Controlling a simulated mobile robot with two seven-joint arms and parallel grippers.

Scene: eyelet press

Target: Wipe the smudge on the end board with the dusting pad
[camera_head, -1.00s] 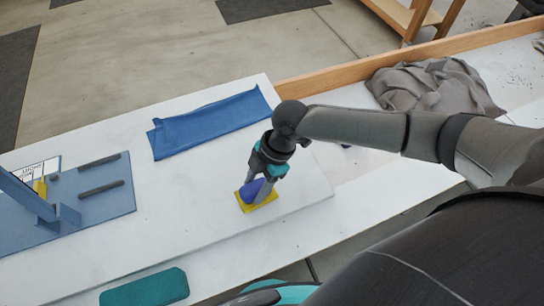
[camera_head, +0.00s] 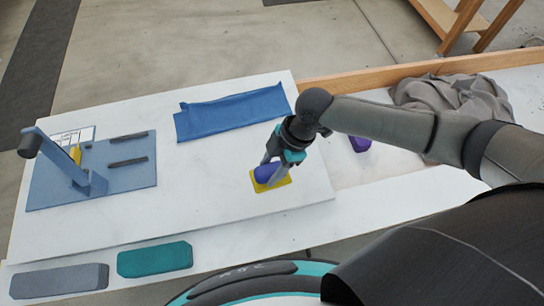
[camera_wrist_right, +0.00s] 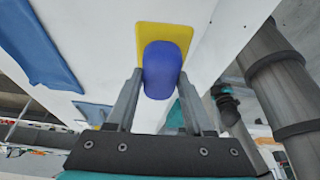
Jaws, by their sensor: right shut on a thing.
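The dusting pad is a yellow pad (camera_head: 283,183) with a blue-violet grip (camera_head: 267,173). It is at the right part of the white board (camera_head: 215,200), and seems to rest on it. My right gripper (camera_head: 271,172) is shut on the grip from above. In the right wrist view the grip (camera_wrist_right: 162,70) is between the fingers, with the yellow base (camera_wrist_right: 165,32) beyond it. I cannot make out a smudge, and cannot tell which surface is the end board. The surface under the pad is hidden. My left gripper does not show in the head view.
A blue cloth (camera_head: 232,112) lies behind the pad. The blue press base (camera_head: 125,178) stands at left. Teal (camera_head: 155,260) and grey (camera_head: 58,281) blocks lie along the front. A purple block (camera_head: 360,144) and a grey cloth heap (camera_head: 455,98) are at right, before a wooden rail (camera_head: 400,72).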

